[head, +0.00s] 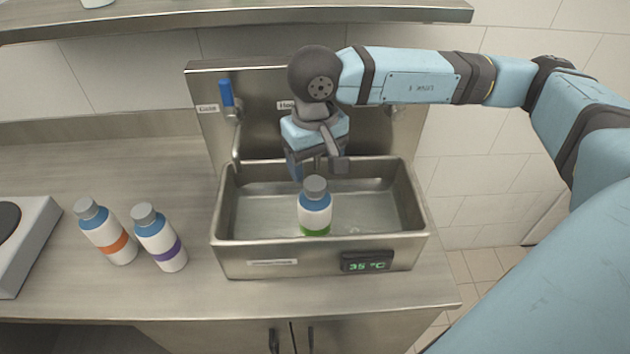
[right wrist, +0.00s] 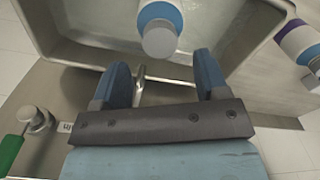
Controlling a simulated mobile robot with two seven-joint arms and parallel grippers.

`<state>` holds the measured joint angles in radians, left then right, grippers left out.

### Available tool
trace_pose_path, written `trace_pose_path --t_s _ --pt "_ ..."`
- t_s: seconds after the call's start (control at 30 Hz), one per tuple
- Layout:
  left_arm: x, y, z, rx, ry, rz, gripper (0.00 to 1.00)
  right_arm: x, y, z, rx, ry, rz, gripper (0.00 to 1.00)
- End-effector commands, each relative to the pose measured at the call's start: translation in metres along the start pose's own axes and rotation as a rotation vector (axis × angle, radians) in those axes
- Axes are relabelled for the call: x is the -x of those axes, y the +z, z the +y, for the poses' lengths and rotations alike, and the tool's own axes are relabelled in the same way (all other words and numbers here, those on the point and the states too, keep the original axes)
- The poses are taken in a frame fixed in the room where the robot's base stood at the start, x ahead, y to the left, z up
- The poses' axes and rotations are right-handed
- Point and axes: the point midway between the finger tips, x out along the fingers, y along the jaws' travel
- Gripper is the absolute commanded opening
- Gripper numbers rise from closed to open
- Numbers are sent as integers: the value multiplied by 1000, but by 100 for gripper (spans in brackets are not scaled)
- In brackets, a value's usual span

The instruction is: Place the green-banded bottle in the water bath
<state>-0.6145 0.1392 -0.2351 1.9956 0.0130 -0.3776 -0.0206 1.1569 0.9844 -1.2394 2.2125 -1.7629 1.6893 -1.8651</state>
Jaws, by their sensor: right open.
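The green-banded bottle (head: 315,212) stands upright inside the steel water bath (head: 320,258), near its front wall. It has a grey cap and a blue shoulder. My right gripper (head: 317,165) is open and empty, just behind the bottle over the rear part of the bath. In the right wrist view, the open fingers (right wrist: 162,65) are apart from the bottle's cap (right wrist: 159,39), which lies beyond their tips. My left gripper is not in view.
An orange-banded bottle (head: 107,232) and a purple-banded bottle (head: 160,240) stand on the counter left of the bath. A grey device (head: 34,240) sits at the far left. A blue-handled tap (head: 228,95) rises behind the bath; a shelf (head: 230,18) overhangs. The display (head: 367,262) reads 35 °C.

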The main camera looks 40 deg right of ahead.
Motion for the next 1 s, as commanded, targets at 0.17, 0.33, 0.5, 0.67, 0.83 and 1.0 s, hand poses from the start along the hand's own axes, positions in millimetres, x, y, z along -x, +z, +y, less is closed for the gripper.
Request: trace_pose_path --t_s 0.17,0.33,0.5,0.67,0.83,1.0 --pt "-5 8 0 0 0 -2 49 35 0 0 0 -1 4 68" --pt "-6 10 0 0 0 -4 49 55 0 0 0 0 2 68" --pt "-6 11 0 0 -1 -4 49 61 0 0 0 0 0 68" --pt "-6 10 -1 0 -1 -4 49 61 0 0 0 0 0 68" --pt "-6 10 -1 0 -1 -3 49 61 0 0 0 0 0 68" --pt "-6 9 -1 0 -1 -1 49 61 0 0 0 0 0 68"
